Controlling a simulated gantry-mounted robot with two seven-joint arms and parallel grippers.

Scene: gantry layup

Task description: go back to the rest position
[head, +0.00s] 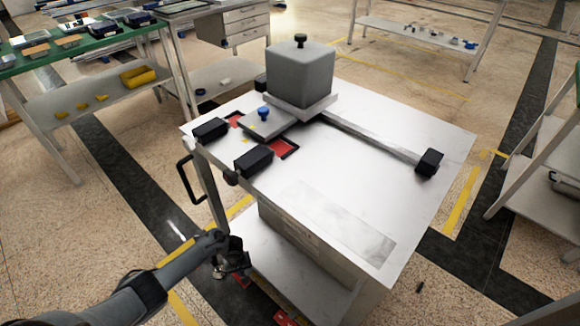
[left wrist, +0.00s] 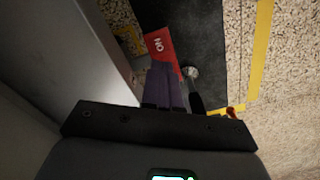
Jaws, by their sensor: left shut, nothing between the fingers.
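My left arm comes in from the lower left of the head view. My left gripper (head: 232,262) hangs low beside the near left side of the metal-topped cart (head: 340,215), below the level of its top. In the left wrist view the fingers of my left gripper (left wrist: 165,75) are together and empty, over the floor with a red label (left wrist: 160,45) beyond them. I cannot tell whether the gripper touches the cart's side. My right gripper is in neither view.
On the cart stand a grey block (head: 300,75) with a black knob, a plate with a blue knob (head: 263,113), black blocks (head: 253,160) and a rail (head: 370,136). A black handle (head: 186,178) juts from the cart's left side. A green-topped table (head: 80,45) stands back left.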

